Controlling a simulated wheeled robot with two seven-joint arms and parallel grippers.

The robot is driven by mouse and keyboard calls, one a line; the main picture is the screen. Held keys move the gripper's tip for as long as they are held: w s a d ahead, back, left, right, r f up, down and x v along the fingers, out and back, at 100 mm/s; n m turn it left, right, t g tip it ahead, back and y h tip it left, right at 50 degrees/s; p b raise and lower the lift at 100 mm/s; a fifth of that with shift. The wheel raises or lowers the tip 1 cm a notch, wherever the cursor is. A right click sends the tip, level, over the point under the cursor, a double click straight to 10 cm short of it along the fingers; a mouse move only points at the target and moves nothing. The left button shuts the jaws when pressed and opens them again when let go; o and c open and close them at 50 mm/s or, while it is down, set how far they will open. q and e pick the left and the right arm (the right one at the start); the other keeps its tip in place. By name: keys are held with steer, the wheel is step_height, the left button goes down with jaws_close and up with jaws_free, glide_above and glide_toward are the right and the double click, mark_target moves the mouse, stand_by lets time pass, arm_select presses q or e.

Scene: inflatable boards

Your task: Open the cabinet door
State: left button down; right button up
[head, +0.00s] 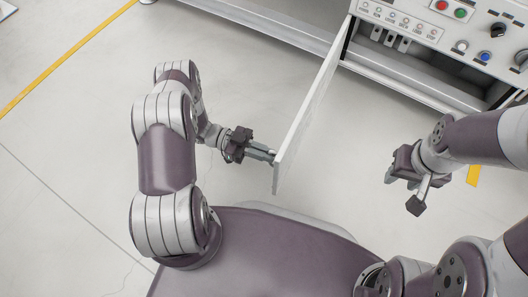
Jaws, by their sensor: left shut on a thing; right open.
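The cabinet door (312,103) is a thin pale panel seen nearly edge-on from above. It stands swung out from the cabinet (425,70), and part of the dark opening (383,48) shows to its right. My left gripper (271,156) is shut at the door's near free end, on its left side. The handle, if any, is hidden by the fingers. My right gripper (403,193) is open and empty, to the right of the door and apart from it.
A control panel (415,22) with buttons and knobs tops the cabinet. A metal base rail (270,20) runs along the back. Yellow floor lines show at the left (65,57) and right (473,175). The floor on both sides of the door is clear.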

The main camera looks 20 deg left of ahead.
arm_select(q)
steer(key=shift+w+a, duration=0.1)
steer(key=shift+w, duration=0.3)
steer(key=c, duration=1.2)
jaws_free()
steer(key=a+p, duration=0.2)
steer(key=a, duration=1)
steer(key=shift+w+a, duration=0.25)
steer(key=shift+w, duration=0.05)
